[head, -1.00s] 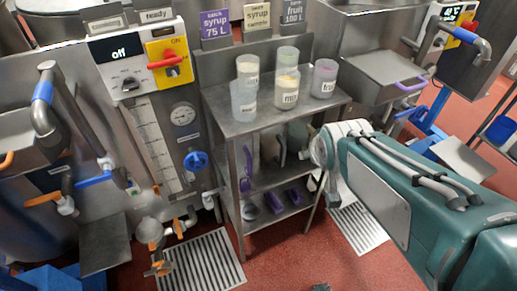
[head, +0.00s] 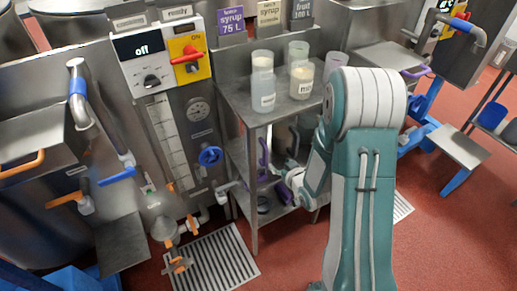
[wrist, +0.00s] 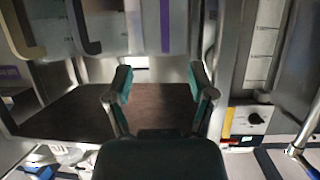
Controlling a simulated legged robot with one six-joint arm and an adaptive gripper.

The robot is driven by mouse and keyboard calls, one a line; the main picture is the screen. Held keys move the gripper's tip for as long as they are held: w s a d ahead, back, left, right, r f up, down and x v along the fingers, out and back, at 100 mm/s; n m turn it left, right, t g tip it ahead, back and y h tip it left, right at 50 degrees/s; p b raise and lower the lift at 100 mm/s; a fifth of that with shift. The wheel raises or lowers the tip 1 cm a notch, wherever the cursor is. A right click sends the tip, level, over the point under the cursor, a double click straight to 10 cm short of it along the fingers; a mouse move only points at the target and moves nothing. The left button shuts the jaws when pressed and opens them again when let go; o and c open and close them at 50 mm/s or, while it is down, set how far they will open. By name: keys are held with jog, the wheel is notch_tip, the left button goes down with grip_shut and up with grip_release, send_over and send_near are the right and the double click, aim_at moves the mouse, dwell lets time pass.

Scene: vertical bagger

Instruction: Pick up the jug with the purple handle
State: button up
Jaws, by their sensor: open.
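The purple-handled jug shows its upright handle (head: 263,153) at the left of the middle shelf, under the counter top. In the wrist view the purple handle (wrist: 165,24) is at the top, above the space between my fingertips. A dark-handled jug (wrist: 88,28) and a tan-handled one (wrist: 25,28) are left of it there. My gripper (wrist: 161,88) is open and empty, with both fingers apart and no jug between them. In the head view my arm hides most of the shelf and the other jugs.
Several tubs, one of them a clear tub (head: 263,82), stand on the steel counter (head: 262,112) above. A control panel (head: 160,55) and blue valve wheel (head: 210,156) are close on the left. A shelf leg (head: 253,215) stands in front.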

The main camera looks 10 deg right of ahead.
aim_at(266, 153)
jog(key=x, duration=0.5)
jog(key=shift+s+a+f, duration=0.1)
jog(key=shift+a+f, duration=0.05)
jog(key=shift+a, duration=0.25)
jog(key=shift+w+f, duration=0.2)
jog(key=shift+w, duration=0.4)
jog(key=x, duration=0.4)
jog(key=shift+w+a, duration=0.2)
jog(key=shift+w, duration=0.15)
jog(key=shift+d, duration=0.1)
grip_shut()
